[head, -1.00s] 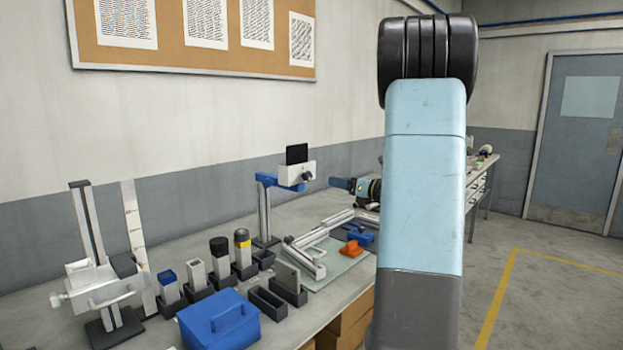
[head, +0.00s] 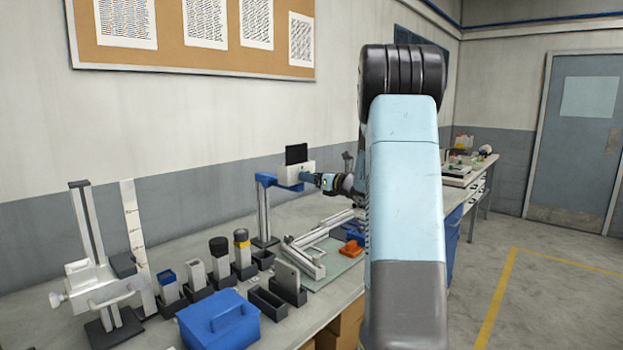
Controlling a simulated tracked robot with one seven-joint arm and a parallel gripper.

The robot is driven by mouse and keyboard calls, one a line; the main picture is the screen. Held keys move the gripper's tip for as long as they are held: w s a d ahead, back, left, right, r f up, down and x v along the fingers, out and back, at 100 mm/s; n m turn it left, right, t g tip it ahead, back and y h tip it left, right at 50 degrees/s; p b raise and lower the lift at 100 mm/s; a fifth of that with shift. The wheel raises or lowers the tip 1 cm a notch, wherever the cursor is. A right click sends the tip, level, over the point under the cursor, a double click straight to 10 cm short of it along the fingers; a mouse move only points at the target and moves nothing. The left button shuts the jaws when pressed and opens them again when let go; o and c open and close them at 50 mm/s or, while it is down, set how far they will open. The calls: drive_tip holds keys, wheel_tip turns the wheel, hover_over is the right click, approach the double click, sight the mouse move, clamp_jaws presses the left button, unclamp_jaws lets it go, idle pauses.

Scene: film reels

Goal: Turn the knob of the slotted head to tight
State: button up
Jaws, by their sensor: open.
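The white head (head: 290,175) sits on a blue arm (head: 265,181) at the top of a metal post at the back of the bench. A dark plate (head: 296,153) stands up from its top. My gripper (head: 309,179) is at the right side of the head, pointing left at it, with its fingers around where the knob is. The knob is mostly hidden by the fingers. The jaws are open; whether they touch the knob is too small to tell. A slot in the head cannot be made out.
A metal frame (head: 318,243) lies on a mat in front of the post, with an orange part (head: 351,249) beside it. Black-based holders (head: 221,270) with upright blocks stand left. A blue box (head: 219,320) and a height stand (head: 98,270) are nearer. My arm hides the bench's right part.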

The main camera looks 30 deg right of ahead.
drive_tip(key=shift+w+a, duration=0.15)
drive_tip(key=shift+w, duration=0.35)
drive_tip(key=shift+c, duration=0.3)
drive_tip(key=c, duration=1)
